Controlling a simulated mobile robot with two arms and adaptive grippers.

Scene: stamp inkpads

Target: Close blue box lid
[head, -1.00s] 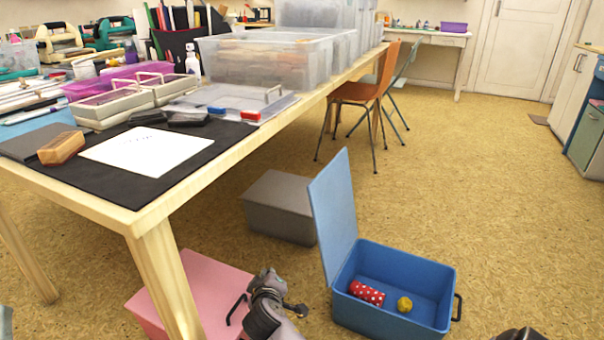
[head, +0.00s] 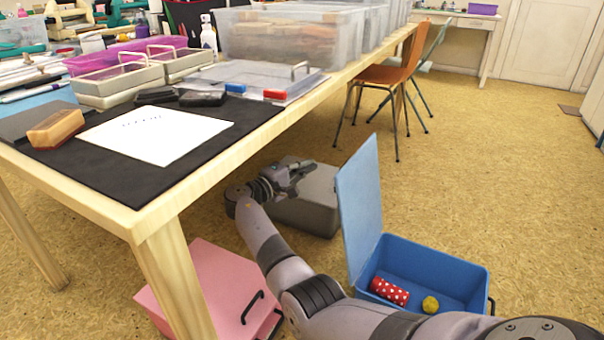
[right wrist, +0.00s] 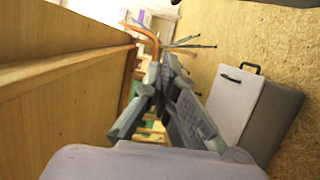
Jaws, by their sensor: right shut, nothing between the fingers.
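The blue box (head: 446,262) stands on the floor at the lower right of the head view. Its lid (head: 361,202) is open and stands nearly upright on the box's left side. A red spotted roll (head: 390,291) and a yellow ball (head: 430,305) lie inside. My right gripper (head: 301,172) is shut and empty, left of the lid and apart from it, in front of the grey box in the picture. Its fingers (right wrist: 164,72) also show in the right wrist view. My right arm covers the front left part of the blue box. My left gripper is not in view.
A grey box (head: 312,211) stands on the floor behind the gripper; a pink box (head: 215,275) stands by the table leg. The wooden table (head: 190,190) edge runs close on the left. An orange chair (head: 392,75) stands behind. The floor to the right is open.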

